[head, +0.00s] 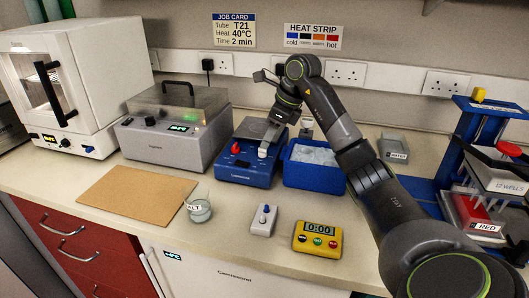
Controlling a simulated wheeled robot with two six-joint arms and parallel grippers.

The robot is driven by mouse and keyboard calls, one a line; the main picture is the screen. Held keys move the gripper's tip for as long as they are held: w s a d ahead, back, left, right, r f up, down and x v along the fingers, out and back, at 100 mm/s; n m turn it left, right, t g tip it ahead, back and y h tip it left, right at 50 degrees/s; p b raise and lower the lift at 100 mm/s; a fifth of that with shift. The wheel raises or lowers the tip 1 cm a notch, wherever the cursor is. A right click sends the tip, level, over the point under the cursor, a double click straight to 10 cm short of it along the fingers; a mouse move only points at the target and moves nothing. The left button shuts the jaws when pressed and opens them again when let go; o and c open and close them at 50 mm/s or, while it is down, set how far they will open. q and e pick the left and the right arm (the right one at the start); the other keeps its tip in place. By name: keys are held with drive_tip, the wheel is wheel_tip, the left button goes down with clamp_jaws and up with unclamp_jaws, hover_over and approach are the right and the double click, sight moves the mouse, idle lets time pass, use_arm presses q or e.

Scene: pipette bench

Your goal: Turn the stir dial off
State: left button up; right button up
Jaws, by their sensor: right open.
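The blue stirrer (246,173) stands at the middle back of the bench, with a grey top plate. A red dial (236,148) is on its front left, and a pale dial (263,152) is on its front right; I cannot read any marks on them. My right gripper (269,137) is open and points down over the right side of the stirrer, close above the pale dial. I cannot tell whether the fingers touch that dial. The gripper and wrist hide part of the top plate. My left gripper is not in view.
A blue tub (314,176) with pale contents stands close to the stirrer's right. A grey lidded device (163,147) stands to its left. A glass beaker (199,211), a small white switch box (263,220) and a yellow timer (318,238) are in front. A brown board (133,194) lies front left.

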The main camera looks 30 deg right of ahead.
sight(262, 152)
drive_tip(key=shift+x, duration=2)
drive_tip(key=shift+c, duration=0.3)
clamp_jaws()
